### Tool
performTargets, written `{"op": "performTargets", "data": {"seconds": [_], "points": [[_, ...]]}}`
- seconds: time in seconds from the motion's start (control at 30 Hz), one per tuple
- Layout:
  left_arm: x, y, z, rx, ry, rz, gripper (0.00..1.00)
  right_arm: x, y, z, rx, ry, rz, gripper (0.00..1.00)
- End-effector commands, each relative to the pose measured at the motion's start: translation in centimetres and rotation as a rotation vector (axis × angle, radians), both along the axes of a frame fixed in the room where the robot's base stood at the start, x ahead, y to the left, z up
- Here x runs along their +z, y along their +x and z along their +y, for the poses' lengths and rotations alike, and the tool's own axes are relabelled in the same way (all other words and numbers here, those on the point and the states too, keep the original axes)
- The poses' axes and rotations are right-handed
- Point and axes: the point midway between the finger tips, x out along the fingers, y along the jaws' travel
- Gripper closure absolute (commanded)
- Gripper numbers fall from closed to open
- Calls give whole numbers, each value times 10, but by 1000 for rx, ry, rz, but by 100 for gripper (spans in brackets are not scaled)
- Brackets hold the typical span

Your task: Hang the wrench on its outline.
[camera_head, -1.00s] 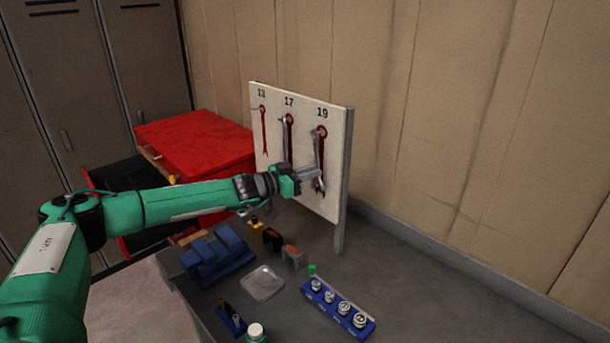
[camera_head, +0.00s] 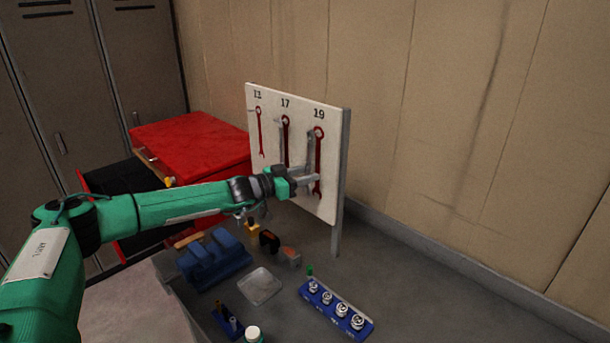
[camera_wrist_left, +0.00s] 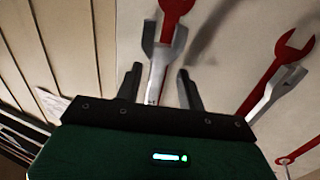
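The white board (camera_head: 264,175) has red wrench outlines marked 13, 17 and 19. The grey wrench (camera_head: 309,148) is upright at the 19 place, a little left of the red 19 outline (camera_head: 319,160) in the head view. My left gripper (camera_head: 311,175) is at its lower part. In the left wrist view the wrench (camera_wrist_left: 160,75) lies between the two fingers (camera_wrist_left: 158,78), with a gap on each side, so the gripper is open around it. Its jaw is offset from the red outline's jaw (camera_wrist_left: 175,8). I cannot tell how its upper end meets the board.
Another grey wrench (camera_head: 282,142) hangs at 17. Below are a blue vise-like block (camera_head: 215,257), a shallow dish (camera_head: 260,287) and a blue socket rail (camera_head: 334,308). A red cabinet (camera_head: 195,145) with an open drawer stands left. The bench at right is clear.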

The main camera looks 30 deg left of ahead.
Motion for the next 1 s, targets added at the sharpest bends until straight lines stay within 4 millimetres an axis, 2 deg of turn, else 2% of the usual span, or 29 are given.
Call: {"op": "performTargets", "data": {"seconds": [0.2, 0.37, 0.8, 1.0], "points": [[0, -2, 1, -1, -1, -1, 61, -1, 0, 2, 0, 2, 0, 64], [-2, -14, 10, 0, 0, -1, 61, -9, 0, 2, 0, 2, 0, 64], [-3, -81, 57, 3, 0, 0, 61, -37, 0, 3, 0, 3, 1, 64], [-2, -104, 72, 1, -1, -1, 61, -44, 0, 3, 0, 3, 1, 64]]}}
